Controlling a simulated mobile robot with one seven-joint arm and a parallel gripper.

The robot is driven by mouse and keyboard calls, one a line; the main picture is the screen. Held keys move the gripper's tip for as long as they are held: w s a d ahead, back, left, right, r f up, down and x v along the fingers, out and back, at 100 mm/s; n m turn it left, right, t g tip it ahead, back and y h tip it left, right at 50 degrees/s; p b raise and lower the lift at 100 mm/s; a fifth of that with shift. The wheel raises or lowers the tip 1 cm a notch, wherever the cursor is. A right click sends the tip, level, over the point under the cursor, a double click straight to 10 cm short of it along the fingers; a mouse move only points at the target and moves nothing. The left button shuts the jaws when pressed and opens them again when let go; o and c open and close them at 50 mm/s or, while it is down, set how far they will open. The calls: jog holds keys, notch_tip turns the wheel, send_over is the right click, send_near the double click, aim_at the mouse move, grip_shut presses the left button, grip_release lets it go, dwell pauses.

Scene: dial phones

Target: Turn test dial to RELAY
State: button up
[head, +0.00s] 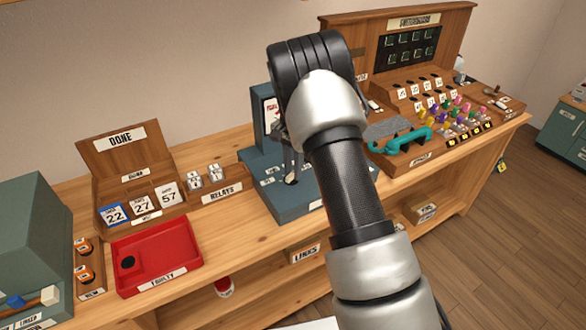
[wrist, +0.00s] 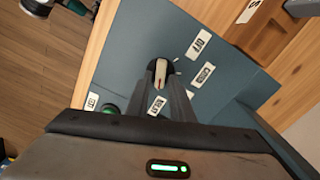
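The test dial sits on the blue-grey test unit (head: 292,205), mostly hidden by my arm and fingers in the head view. In the wrist view the dial (wrist: 160,74) is a dark round base with a cream pointer knob. Small white labels lie around it; one upper label (wrist: 199,44) and one right label (wrist: 203,75) are too blurred to read surely. My gripper (wrist: 162,82) points down at the dial, its two grey fingers close beside the knob. I cannot tell whether they grip it. In the head view my gripper (head: 289,165) is right over the unit.
A wooden relays rack (head: 222,190) and a red faulty tray (head: 158,258) stand left of the unit. A switchboard (head: 410,130) with a teal handset (head: 402,140) stands to the right. A green round part (wrist: 108,110) is near the fingers.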

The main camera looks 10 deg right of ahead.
jog(key=shift+o, duration=0.6)
notch_tip(320, 180, up, 18)
jog(key=p, duration=0.1)
jog(key=shift+f, duration=0.25)
